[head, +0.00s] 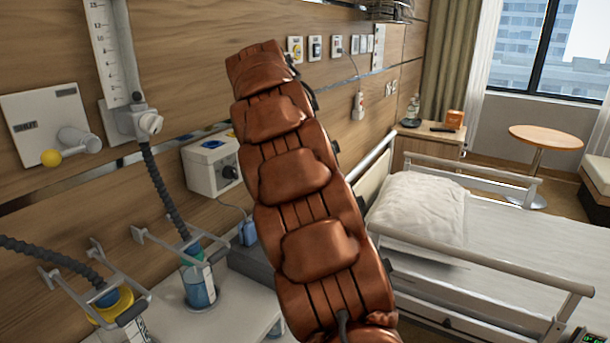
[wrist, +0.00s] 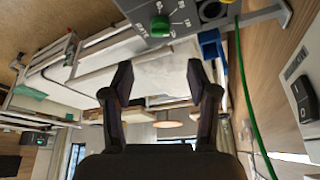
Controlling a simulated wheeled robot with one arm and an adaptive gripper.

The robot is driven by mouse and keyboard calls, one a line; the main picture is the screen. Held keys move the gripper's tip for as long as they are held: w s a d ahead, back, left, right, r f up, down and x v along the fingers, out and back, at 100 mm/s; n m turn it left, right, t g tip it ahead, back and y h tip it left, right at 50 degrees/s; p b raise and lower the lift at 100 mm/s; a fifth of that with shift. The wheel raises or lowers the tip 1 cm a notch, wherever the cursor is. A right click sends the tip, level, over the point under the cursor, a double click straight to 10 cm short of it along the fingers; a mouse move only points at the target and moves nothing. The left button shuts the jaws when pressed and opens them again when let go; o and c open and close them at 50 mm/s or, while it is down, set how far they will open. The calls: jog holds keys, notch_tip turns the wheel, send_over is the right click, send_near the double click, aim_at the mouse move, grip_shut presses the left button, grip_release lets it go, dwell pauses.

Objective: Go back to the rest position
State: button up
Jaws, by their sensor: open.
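My gripper (wrist: 160,88) shows in the wrist view with its two dark fingers spread apart. Nothing is held between them. The pale area behind the fingers looks like the pillow of the bed, farther off. My copper-brown arm rises through the middle of the head view, leaning to the left toward the wood-panelled wall. My gripper is not visible in the head view. The wrist view looks tilted or upside down, with the windows low in the picture.
The bed (head: 520,232) with side rails and a pillow (head: 420,212) stands right of my arm. A bedside cabinet (head: 430,140) and round table (head: 546,137) are behind. Canisters (head: 199,285) and hoses are at left. A grey panel with a green knob (wrist: 160,24) is near the fingers.

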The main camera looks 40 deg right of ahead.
dwell(0.6)
jog(key=s+a+n+y+p, duration=0.1)
jog(key=s+a+n+p, duration=0.2)
jog(key=s+a+n, duration=0.5)
jog(key=s+a+n+y+p, duration=0.2)
jog(key=s+a+p, duration=0.3)
jog(key=a, duration=0.7)
jog(key=s+a+f+n+p, duration=0.1)
jog(key=s+a+f+n, duration=0.2)
jog(key=s+a, duration=0.3)
jog(key=s+a+f+n+g+y+p, duration=0.1)
jog(key=s+a+f+n+p, duration=0.1)
jog(key=s+a+n, duration=0.4)
jog(key=s+f, duration=0.1)
jog(key=s, duration=0.4)
jog(key=shift+s+a, duration=0.15)
jog(key=shift+s, duration=0.25)
